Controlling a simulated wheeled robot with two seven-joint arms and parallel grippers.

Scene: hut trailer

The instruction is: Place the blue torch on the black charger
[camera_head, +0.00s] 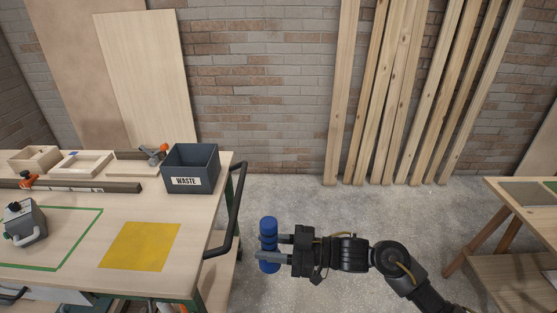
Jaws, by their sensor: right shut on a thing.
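My right gripper (274,247) comes in from the lower right and is shut on the blue torch (268,226). The torch is a short blue cylinder, upright, with the fingers across its middle. It is over the grey floor, just right of the workbench (199,232) and its black side handle. No clear black charger shows in the head view. My left gripper is not in view.
A dark waste bin (190,170) stands at the bench's back right corner. A yellow mat (140,246) lies near the front. A grey device with a handle (24,224) sits by green tape at left. Clamps and wooden frames lie behind. Boards lean on the brick wall.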

